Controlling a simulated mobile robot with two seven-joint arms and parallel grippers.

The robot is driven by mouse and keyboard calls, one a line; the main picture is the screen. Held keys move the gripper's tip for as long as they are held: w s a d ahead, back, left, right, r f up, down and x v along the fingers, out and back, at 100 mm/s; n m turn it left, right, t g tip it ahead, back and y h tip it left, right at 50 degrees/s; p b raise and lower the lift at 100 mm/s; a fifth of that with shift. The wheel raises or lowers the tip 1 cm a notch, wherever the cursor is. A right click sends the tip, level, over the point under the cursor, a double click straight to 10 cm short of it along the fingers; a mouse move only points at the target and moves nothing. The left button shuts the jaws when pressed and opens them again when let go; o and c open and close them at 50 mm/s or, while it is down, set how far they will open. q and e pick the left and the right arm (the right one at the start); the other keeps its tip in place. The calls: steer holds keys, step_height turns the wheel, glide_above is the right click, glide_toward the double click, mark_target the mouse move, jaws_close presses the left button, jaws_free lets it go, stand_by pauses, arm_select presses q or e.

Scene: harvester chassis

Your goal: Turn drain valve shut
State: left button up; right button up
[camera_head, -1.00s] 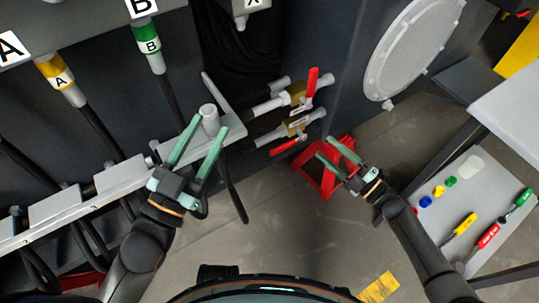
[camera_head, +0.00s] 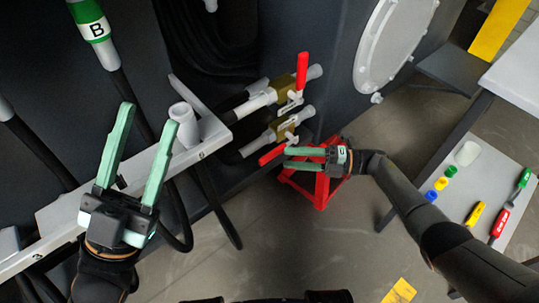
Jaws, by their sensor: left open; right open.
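Two brass-bodied valves with red lever handles sit on pipes at the chassis wall. The upper valve (camera_head: 286,88) has its red handle (camera_head: 302,70) pointing up. The lower valve (camera_head: 284,127) has its red handle (camera_head: 271,154) pointing down and left. Their labels are too small to read, so I cannot tell which is the drain valve. My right gripper (camera_head: 287,158) is open, fingers pointing left, close beside the lower handle; contact cannot be told. My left gripper (camera_head: 148,117) is open and empty at the grey rail, with its fingers pointing up near a white post.
The grey rail (camera_head: 150,160) with the white post (camera_head: 185,122) runs along the left. A red stand (camera_head: 319,190) is on the floor below the valves, partly behind my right gripper. A side table (camera_head: 480,165) holding screwdrivers and coloured caps stands at right.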

mark_target(273, 157)
steer(key=a, duration=0.4)
steer(key=w+a, duration=0.1)
steer(key=a, duration=0.1)
steer(key=shift+a, duration=0.2)
jaws_close()
stand_by(1.2)
